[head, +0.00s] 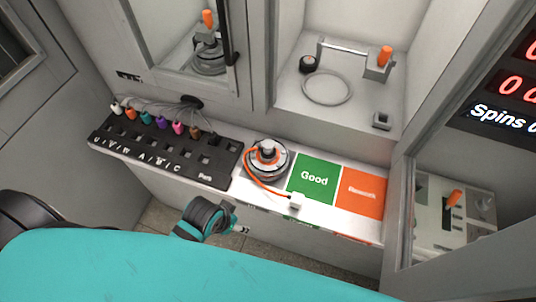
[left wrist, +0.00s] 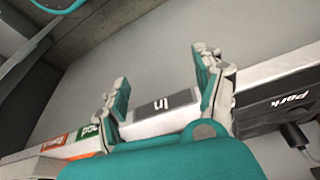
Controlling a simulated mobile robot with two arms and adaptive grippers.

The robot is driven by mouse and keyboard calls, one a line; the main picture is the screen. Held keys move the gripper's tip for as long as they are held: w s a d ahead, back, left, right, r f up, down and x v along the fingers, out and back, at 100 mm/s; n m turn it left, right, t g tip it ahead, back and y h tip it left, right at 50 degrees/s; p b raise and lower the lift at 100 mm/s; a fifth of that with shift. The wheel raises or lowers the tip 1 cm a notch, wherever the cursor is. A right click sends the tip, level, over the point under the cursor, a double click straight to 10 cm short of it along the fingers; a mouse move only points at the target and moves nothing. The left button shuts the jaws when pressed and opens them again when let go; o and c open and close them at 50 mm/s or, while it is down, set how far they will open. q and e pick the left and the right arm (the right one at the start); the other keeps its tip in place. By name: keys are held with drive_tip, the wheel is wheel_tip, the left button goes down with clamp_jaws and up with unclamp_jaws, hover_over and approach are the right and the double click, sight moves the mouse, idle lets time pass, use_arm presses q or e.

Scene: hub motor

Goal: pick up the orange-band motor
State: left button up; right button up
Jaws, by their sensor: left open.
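The motor (head: 268,158) with an orange band and an orange cable sits upright on the white bench ledge, left of the green Good pad (head: 314,178). Its cable curves down to a white connector (head: 296,201) at the ledge's front edge. My left gripper (head: 243,229) is below and in front of the ledge, apart from the motor. In the left wrist view its two fingers (left wrist: 162,82) are spread and empty, with the ledge's front "In" label (left wrist: 165,103) showing between them. I cannot make out the motor in that view. My right gripper is not in view.
A black panel (head: 165,150) with several coloured plugs and sockets stands left of the motor. The orange Rework pad (head: 362,191) is right of Good. Behind are a glazed cabinet and an open bay with a ring (head: 327,88) and orange-handled lever (head: 385,57).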

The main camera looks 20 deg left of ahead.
use_arm(q)
drive_tip(key=w+d+r+m+h, duration=0.1)
drive_tip(key=w+d+r, duration=0.1)
drive_tip(key=w, duration=0.1)
drive_tip(key=w+d+r+m, duration=0.1)
drive_tip(key=w+d+r, duration=0.1)
drive_tip(key=w, duration=0.1)
drive_tip(key=w+d+r+m+t+h, duration=0.1)
drive_tip(key=w+r, duration=0.2)
drive_tip(key=shift+w+d+m+h, duration=0.3)
drive_tip(key=shift+w+d, duration=0.05)
drive_tip(key=shift+d, duration=0.05)
drive_tip(key=w+d+r+m+h+p, duration=0.1)
drive_tip(key=w+d+r+m+h, duration=0.1)
drive_tip(key=w+r+m, duration=0.45)
drive_tip(key=n+g+y+p, duration=0.1)
drive_tip(key=g, duration=0.1)
approach(266, 143)
drive_tip(key=p+x, duration=0.2)
drive_tip(key=x, duration=0.4)
drive_tip(key=shift+f, duration=0.1)
drive_tip(key=p+x, duration=0.1)
drive_tip(key=x, duration=0.4)
drive_tip(key=shift+p, duration=0.35)
drive_tip(key=shift+d+f, duration=0.15)
drive_tip(key=shift+f, duration=0.05)
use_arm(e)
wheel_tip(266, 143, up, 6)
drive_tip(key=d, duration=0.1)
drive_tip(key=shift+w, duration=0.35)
